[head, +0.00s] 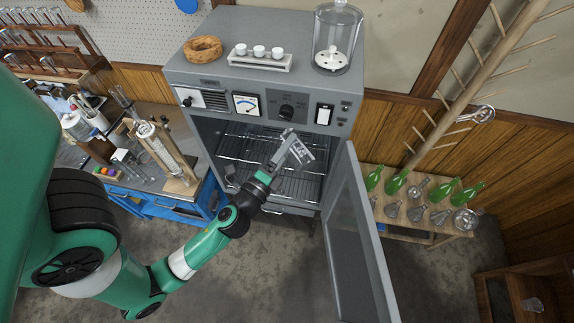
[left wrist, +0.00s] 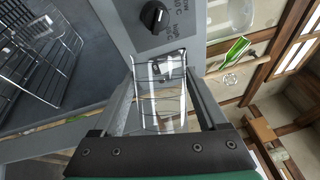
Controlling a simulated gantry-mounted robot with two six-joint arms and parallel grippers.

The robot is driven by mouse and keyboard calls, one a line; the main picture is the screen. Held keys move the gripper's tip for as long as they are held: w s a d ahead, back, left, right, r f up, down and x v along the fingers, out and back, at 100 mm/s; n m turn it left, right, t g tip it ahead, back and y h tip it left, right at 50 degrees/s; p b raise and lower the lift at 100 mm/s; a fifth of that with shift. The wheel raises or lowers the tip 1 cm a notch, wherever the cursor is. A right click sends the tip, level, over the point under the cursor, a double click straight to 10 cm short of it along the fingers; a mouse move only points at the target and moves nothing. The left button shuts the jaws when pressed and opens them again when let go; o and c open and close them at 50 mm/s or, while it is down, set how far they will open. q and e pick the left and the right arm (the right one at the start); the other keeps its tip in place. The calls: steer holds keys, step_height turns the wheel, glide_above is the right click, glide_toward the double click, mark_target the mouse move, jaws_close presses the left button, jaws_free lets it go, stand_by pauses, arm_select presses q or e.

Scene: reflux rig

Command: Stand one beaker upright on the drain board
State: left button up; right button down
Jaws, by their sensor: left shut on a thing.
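My left gripper (head: 294,152) is in front of the open cabinet oven (head: 265,115), over its wire shelves. In the left wrist view, my left gripper (left wrist: 165,108) is shut on a clear glass beaker (left wrist: 160,95), with one finger on either side of it. In the head view the beaker is too small and clear to make out well. No board is plainly marked as the drain board; a low wooden stand (head: 446,235) at the right holds green bottles and glass flasks. My right gripper does not show.
The oven door (head: 352,240) hangs open to the right, between the oven and the wooden stand. A pegged wooden rack (head: 470,80) leans behind the stand. A bench with glassware (head: 165,150) is left of the oven. A bell jar (head: 337,40) stands on top.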

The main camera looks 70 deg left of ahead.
mark_target(295, 151)
arm_select(q)
steer(key=m+t+b, duration=0.1)
steer(key=m+b, duration=0.1)
steer(key=m, duration=0.2)
steer(key=m+t+h+b, duration=0.1)
steer(key=m+t+b, duration=0.1)
steer(key=m, duration=0.3)
steer(key=m+t+h+b, duration=0.1)
steer(key=m+t+b, duration=0.1)
steer(key=m, duration=0.3)
steer(key=shift+w+d+r+b, duration=0.1)
steer(key=shift+d+r+b, duration=0.2)
steer(key=shift+d+b, duration=0.05)
steer(key=m+t+h, duration=0.1)
steer(key=m, duration=0.1)
steer(key=shift+d+r+m+b, duration=0.1)
steer(key=shift+d+m+b, duration=0.05)
steer(key=shift+m+b, duration=0.25)
steer(key=shift+w+d+r+m+t+h, duration=0.1)
steer(key=shift+d+r+m+t+h, duration=0.1)
steer(key=shift+m+h, duration=0.5)
steer(key=shift+w+d+r+m+t+h, duration=0.15)
steer(key=shift+m+h, duration=0.25)
steer(key=shift+m, duration=0.6)
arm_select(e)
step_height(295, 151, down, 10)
